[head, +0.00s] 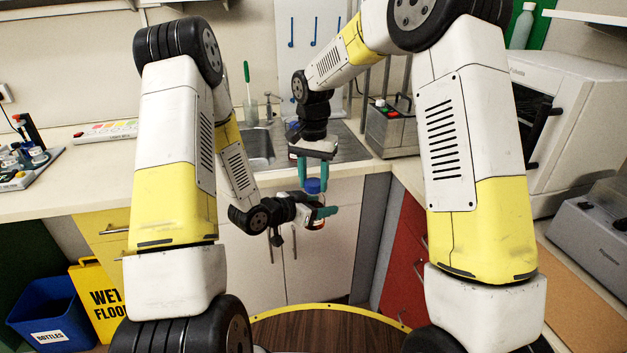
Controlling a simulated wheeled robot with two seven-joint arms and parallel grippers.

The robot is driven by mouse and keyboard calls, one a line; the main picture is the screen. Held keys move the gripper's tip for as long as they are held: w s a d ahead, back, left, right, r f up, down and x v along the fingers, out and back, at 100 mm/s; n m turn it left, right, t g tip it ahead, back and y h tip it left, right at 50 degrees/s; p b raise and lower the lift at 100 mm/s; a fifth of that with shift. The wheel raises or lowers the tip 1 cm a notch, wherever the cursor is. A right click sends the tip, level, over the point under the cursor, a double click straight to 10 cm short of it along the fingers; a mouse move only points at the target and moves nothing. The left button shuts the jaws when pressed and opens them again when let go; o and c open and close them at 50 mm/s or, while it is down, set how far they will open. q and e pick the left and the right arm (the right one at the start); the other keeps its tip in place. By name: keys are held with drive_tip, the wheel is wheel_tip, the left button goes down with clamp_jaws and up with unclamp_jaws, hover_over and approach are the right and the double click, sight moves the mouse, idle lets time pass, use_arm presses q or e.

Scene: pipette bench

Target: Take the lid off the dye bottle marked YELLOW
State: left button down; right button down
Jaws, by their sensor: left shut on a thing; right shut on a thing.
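My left gripper (325,212) reaches in from the left, in front of the white cabinet doors. It is shut on a small dye bottle (319,223) with a dark, reddish body, mostly hidden by the gripper. Its label is too small to read. My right gripper (313,184) points down from above, with its teal fingers on either side of a blue lid (313,187), shut on it. The lid is directly above the bottle. I cannot tell whether the two touch or are apart.
Behind the grippers are a counter with a sink (258,147) and a grey device with a red switch (391,128). A round wooden top (325,332) is at the bottom. A blue bin (50,318) and a yellow floor sign (101,300) stand at the lower left.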

drive_tip(key=shift+n, duration=0.6)
drive_tip(key=c, duration=0.8)
unclamp_jaws()
